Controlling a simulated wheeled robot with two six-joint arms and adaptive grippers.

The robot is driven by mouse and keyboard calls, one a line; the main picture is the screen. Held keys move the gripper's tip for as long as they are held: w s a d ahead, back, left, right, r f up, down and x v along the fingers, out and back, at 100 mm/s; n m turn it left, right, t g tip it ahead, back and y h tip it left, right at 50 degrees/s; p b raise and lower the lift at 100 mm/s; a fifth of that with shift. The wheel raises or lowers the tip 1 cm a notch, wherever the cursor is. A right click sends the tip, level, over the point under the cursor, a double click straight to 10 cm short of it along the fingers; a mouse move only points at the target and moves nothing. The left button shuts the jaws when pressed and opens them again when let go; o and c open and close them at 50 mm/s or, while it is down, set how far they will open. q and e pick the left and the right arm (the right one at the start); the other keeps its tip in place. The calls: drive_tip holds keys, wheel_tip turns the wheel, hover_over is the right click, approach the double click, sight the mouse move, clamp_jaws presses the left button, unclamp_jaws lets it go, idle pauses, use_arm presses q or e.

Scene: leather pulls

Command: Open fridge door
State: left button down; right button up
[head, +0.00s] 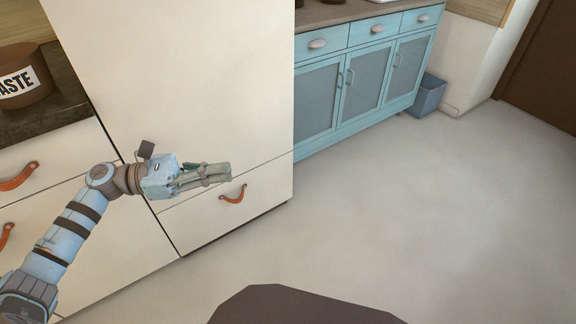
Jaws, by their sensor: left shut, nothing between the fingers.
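A tall cream cabinet front (190,70), which looks like the fridge, stands left of centre. Its large upper door panel looks flush, and its top is out of frame. Below it is a lower drawer front with an orange leather pull (234,194). My left gripper (229,172) is shut and empty, in front of the cabinet near the seam between the panel and the lower drawer, just above the leather pull in the picture. I cannot tell whether it touches the front. No handle shows on the visible part of the upper panel. My right gripper is not in view.
Drawers with orange leather pulls (18,177) and a brown waste pot (24,78) are at the left. A blue cabinet (335,95) stands behind at the right, with a blue bin (428,96) beside it. The pale floor (430,210) at the right is clear.

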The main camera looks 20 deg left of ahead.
use_arm(q)
drive_tip(key=w+b+x, duration=0.1)
drive_tip(key=b+x, duration=0.1)
drive_tip(key=x, duration=1.2)
drive_tip(key=shift+w+a+f+b, duration=0.15)
drive_tip(key=shift+w+a+b, duration=0.15)
drive_tip(key=shift+w+b, duration=0.1)
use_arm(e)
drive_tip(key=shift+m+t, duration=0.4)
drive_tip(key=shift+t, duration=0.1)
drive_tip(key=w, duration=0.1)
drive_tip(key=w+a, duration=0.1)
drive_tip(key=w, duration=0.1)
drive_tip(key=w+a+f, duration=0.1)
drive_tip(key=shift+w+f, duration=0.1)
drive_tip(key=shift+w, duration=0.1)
use_arm(q)
drive_tip(key=shift+s, duration=0.1)
